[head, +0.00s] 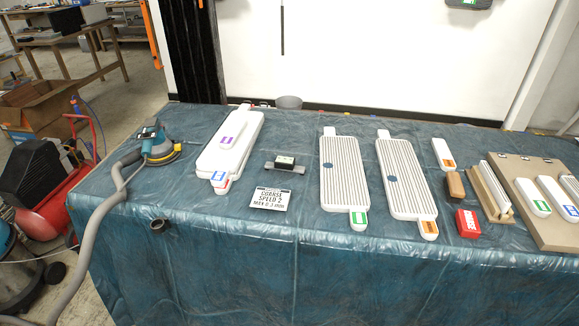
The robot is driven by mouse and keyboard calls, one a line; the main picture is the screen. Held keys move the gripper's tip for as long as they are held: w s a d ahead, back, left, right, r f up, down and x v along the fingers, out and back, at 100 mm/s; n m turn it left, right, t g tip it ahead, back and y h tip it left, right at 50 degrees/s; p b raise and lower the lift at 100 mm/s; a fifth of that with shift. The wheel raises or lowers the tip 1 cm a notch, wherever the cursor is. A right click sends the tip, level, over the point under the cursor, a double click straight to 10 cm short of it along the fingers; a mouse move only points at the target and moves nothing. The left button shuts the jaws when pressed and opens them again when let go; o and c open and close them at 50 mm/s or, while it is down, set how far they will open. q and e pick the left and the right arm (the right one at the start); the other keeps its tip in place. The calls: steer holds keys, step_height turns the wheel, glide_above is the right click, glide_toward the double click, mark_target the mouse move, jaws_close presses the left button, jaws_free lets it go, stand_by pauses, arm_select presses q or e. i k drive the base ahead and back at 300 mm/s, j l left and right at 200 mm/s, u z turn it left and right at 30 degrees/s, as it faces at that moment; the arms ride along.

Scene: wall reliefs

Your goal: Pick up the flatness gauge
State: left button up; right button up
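A small black block on a grey bar, which looks like the flatness gauge (285,163), sits on the table covered in blue-green plastic sheet (290,229). Neither of my grippers is in view.
A sander (157,146) with a grey hose stands at the table's left end. A second ribbed panel (405,176), a red block (467,223), a brown block (455,185) and a board with white pieces (532,171) are on the right. A grey cup (289,102) is at the back.

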mark_target(283, 163)
steer(key=i+l, duration=0.4)
steer(key=i+l+u, duration=0.1)
steer(key=u, duration=0.25)
steer(key=l+u, duration=0.15)
steer(key=u, duration=0.2)
steer(key=l+u, duration=0.3)
steer(key=i+j, duration=0.05)
steer(key=j, duration=0.05)
